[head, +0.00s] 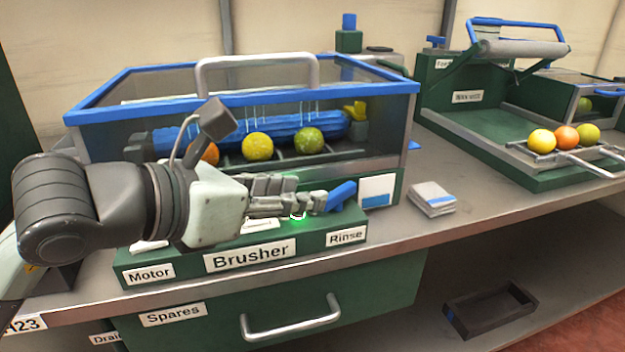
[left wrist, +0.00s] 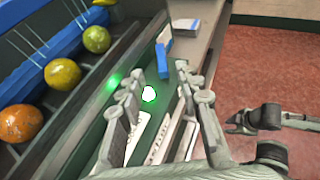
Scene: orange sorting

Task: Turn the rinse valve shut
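The rinse valve's blue handle (head: 341,194) stands at the right end of the green brusher panel, above the "Rinse" label (head: 346,237), slanting up to the right. In the left wrist view the blue handle (left wrist: 162,58) is ahead of the fingers. My left gripper (head: 318,201) is just left of the handle, over the panel. Its fingers (left wrist: 158,98) are apart with nothing held between them. In the head view the fingers hide the handle's lower left part, and I cannot tell whether they touch it. Part of my right arm (left wrist: 262,118) seems to show in the left wrist view; its fingers are unclear.
Behind stands the blue-rimmed brusher (head: 410,88) with fruit inside. A stack of cards (head: 432,197) lies to the right on the grey bench. A drawer handle (head: 290,322) juts out below.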

